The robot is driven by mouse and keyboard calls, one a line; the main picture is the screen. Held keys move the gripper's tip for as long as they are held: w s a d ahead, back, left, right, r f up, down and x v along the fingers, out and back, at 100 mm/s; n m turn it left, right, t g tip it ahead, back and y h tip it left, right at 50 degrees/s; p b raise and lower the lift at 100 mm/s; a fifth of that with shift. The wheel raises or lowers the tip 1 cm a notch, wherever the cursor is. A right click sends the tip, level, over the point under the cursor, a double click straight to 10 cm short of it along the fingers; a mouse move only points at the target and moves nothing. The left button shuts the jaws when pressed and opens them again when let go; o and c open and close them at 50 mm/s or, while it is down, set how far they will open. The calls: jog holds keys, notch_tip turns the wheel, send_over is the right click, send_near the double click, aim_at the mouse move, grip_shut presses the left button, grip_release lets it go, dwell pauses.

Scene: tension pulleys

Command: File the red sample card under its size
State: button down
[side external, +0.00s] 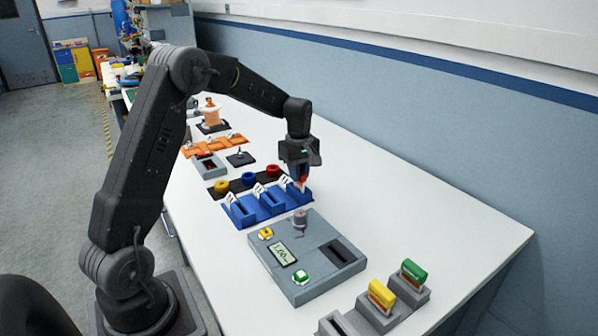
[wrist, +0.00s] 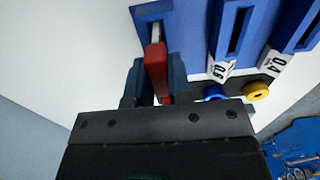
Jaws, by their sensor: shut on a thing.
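My gripper (side external: 302,172) is shut on the red sample card (wrist: 155,68), holding it by its red grip, with the pale card part pointing away from the jaws. In the wrist view my gripper (wrist: 157,80) has the card's pale end at the slot of the leftmost blue holder (wrist: 141,17); I cannot tell how deep it sits. In the side view this is the right end of the blue filing rack (side external: 243,214). The other two holders show empty slots, labelled 0.6 (wrist: 219,71) and 0.4 (wrist: 272,63).
A grey measuring device (side external: 300,258) stands in front of the rack. Yellow (side external: 382,292) and green (side external: 413,270) cards stand in grey holders at the lower right. Yellow, blue and red rings (side external: 273,170) lie behind the rack. The table's right side is clear.

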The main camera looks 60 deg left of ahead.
jog(key=shift+f, duration=0.35)
jog(key=c, duration=1)
grip_release()
jog(key=shift+o, duration=0.5)
jog(key=shift+o, duration=1.2)
jog(key=shift+r, duration=3.95)
